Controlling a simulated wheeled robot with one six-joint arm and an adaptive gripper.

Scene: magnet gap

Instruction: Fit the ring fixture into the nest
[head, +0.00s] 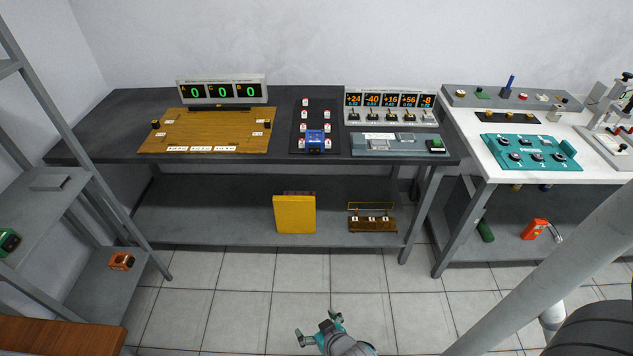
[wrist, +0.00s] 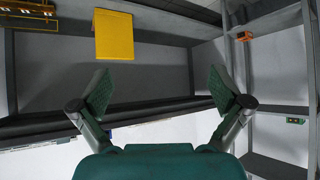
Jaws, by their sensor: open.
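My gripper (head: 318,328) is open and empty, low in front of the dark bench, over the tiled floor. In the wrist view my gripper (wrist: 160,88) shows its two fingers spread wide with nothing between them. I cannot tell for sure which thing is the ring fixture or the nest. An orange block-like part (head: 121,261) and a green part (head: 9,241) lie on the left rack, both apart from the gripper. The orange part (wrist: 244,36) and the green part (wrist: 295,120) also show at the right of the wrist view. A grey-blue panel (head: 370,146) with recesses lies on the bench top.
The dark bench (head: 130,105) carries a wooden board (head: 215,130), a blue device (head: 315,140) and displays. A yellow box (head: 295,214) and a brass rack (head: 372,225) stand on its lower shelf. A white table (head: 490,165) with a teal plate (head: 530,153) stands right. Floor in front is clear.

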